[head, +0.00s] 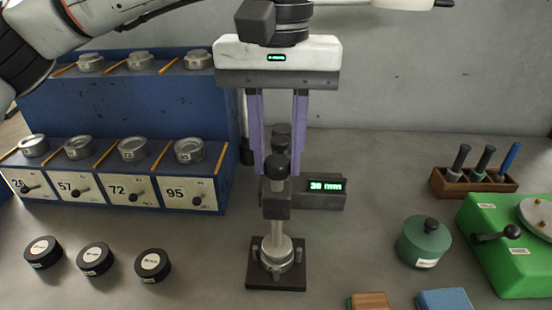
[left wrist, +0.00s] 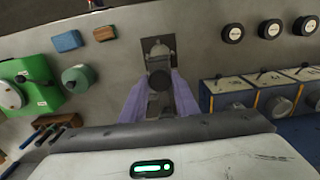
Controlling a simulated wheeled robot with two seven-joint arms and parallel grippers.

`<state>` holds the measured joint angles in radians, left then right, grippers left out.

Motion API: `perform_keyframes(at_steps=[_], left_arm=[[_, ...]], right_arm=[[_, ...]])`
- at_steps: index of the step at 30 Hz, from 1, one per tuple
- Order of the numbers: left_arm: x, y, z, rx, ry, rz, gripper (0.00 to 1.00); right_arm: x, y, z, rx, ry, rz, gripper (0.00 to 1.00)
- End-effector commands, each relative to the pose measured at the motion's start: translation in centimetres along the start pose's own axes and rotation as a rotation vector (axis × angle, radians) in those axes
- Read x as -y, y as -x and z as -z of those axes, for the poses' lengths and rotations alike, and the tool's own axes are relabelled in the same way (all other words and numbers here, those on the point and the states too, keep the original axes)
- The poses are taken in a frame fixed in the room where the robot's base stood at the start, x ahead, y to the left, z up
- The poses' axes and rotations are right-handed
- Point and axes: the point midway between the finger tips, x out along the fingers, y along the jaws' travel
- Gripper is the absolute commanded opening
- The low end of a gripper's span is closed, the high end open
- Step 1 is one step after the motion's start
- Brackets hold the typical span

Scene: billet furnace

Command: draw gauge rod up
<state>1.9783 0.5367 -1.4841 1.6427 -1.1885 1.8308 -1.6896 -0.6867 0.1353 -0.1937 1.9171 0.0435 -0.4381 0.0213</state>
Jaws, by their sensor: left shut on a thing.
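The gauge stand (head: 276,279) is upright in the middle of the bench, with a pale metal disc (head: 277,250) on its dark base. A dark gauge rod with a black knob (head: 276,163) rises above it. My left gripper (head: 278,165) comes down from above, its two purple fingers on either side of the rod's dark top, shut on it. The exact contact is partly hidden. The gauge display (head: 325,186) glows green and reads about 30 or 38 mm. In the left wrist view, the gauge stand (left wrist: 158,47) shows just beyond the fingers. My right gripper is not in view.
A blue rack (head: 130,95) with numbered compartments stands at the left. Several black discs (head: 95,259) lie before it. At right are a wooden tool holder (head: 470,185), a green canister (head: 424,243) and a green machine (head: 515,240). Wooden and blue blocks (head: 445,299) lie front right.

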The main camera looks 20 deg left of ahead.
Motion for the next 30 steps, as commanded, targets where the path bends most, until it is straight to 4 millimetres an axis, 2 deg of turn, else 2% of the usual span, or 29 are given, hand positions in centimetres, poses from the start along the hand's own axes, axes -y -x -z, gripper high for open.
perform_keyframes(at_steps=[1, 30], left_arm=[[0.0, 0.6, 0.0, -0.001, 0.001, -0.002, 0.14], [0.0, 5.5, 0.0, -0.002, 0.000, -0.002, 0.13]], right_arm=[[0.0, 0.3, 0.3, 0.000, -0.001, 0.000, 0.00], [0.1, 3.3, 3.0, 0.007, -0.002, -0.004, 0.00]])
